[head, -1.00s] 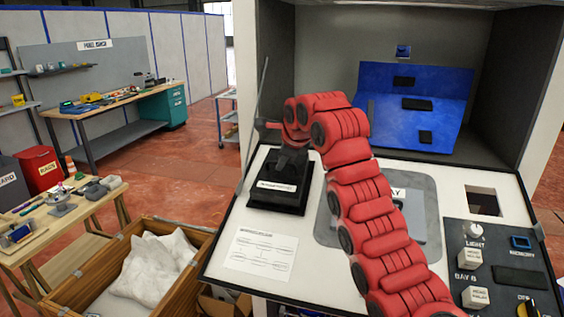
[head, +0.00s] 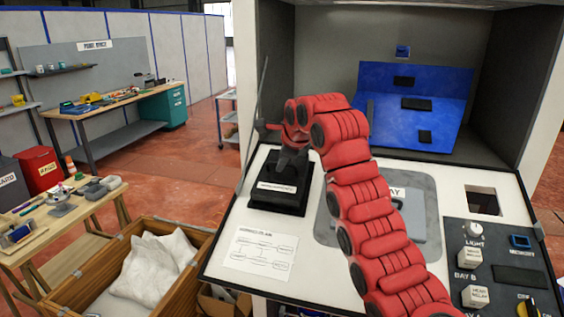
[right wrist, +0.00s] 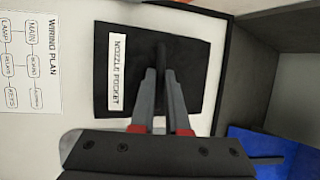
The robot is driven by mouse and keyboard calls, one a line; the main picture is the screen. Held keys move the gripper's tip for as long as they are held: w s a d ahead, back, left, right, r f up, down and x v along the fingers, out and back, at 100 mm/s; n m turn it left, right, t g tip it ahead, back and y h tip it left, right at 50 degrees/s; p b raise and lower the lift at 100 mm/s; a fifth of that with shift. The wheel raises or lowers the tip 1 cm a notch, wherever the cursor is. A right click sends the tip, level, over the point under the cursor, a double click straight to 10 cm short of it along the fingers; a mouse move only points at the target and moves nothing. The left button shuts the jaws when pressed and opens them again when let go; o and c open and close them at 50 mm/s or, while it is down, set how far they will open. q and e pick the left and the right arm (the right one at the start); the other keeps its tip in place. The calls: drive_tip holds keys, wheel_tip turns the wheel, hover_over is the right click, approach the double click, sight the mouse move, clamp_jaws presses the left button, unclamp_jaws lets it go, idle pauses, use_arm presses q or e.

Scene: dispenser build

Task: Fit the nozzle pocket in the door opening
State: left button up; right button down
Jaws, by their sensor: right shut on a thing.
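The nozzle pocket (head: 290,208) is a black square block with a white label, on the white worktop left of centre. In the right wrist view its black plate (right wrist: 190,90) lies beneath my gripper, with a dark upright post in the middle. My right gripper (head: 287,158) points down over the pocket. In the right wrist view its grey fingers (right wrist: 162,80) are closed around the post. The pocket appears level, resting on or very close to the worktop. I cannot tell for sure which part is the door opening. My left gripper is out of view.
My red arm covers much of the labelled grey panel (head: 428,190). A square hole (head: 484,201) lies to the right, above a dark control panel (head: 505,255). A blue board (head: 440,90) stands at the back. A wiring plan (head: 263,252) lies at front left.

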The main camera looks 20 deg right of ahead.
drive_tip(key=shift+c, duration=1.8)
unclamp_jaws()
drive_tip(key=shift+w, duration=0.1)
drive_tip(key=shift+r, duration=0.15)
drive_tip(key=shift+v, duration=2.9)
